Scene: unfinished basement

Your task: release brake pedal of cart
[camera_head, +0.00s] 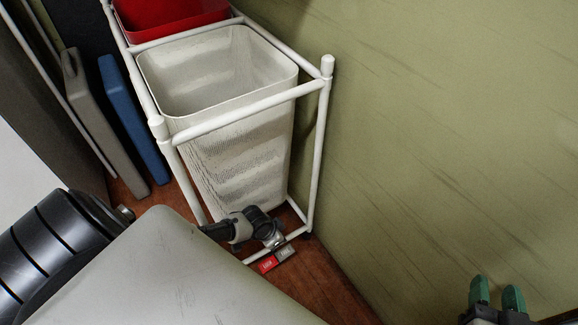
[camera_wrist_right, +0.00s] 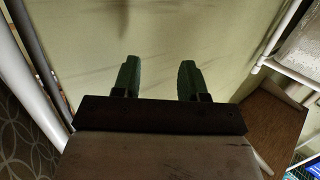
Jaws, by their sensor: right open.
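My left gripper is not in view.
A green-beige wall (camera_head: 450,130) runs along the cart's right side. A grey panel (camera_head: 100,125) and a blue panel (camera_head: 130,120) lean at the left. Brown wooden floor (camera_head: 310,285) is clear between the pedals and the wall.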

